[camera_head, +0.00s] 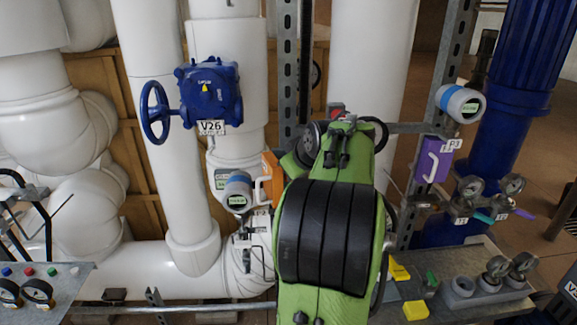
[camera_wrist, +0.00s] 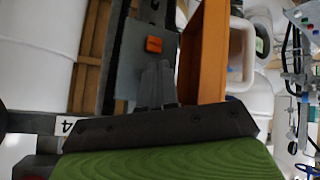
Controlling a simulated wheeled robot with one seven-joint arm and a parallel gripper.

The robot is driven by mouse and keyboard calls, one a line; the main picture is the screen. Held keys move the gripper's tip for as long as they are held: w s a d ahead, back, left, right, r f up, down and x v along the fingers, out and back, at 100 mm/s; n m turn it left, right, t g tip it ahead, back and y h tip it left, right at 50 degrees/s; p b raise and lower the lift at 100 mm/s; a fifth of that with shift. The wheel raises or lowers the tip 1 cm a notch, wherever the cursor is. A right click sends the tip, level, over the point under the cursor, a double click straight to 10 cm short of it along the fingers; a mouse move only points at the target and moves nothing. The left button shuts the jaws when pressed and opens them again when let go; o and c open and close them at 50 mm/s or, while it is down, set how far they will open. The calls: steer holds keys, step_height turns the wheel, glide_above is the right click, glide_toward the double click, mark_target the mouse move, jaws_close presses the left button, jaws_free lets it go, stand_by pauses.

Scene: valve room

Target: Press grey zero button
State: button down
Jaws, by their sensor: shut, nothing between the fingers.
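I cannot pick out a button marked zero in either view. In the head view, a grey panel (camera_head: 62,283) at the lower left carries a row of small buttons in blue, red and green, with a pale one at the right end; their labels are too small to read. My gripper shows in the wrist view (camera_wrist: 157,85), its grey fingers together and empty. The fingers point toward a grey plate with an orange square (camera_wrist: 154,44), beside an orange box (camera_wrist: 203,50). In the head view my green arm hides the gripper.
A blue valve actuator (camera_head: 208,90) labelled V26 sits on white pipes. A purple box (camera_head: 432,160), gauges and a grey bench (camera_head: 455,300) lie right. Two gauges (camera_head: 38,291) stand at the lower left.

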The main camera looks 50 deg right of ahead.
steer(key=shift+s+a+b, duration=1.35)
steer(key=shift+s+a, duration=0.35)
steer(key=shift+a, duration=0.25)
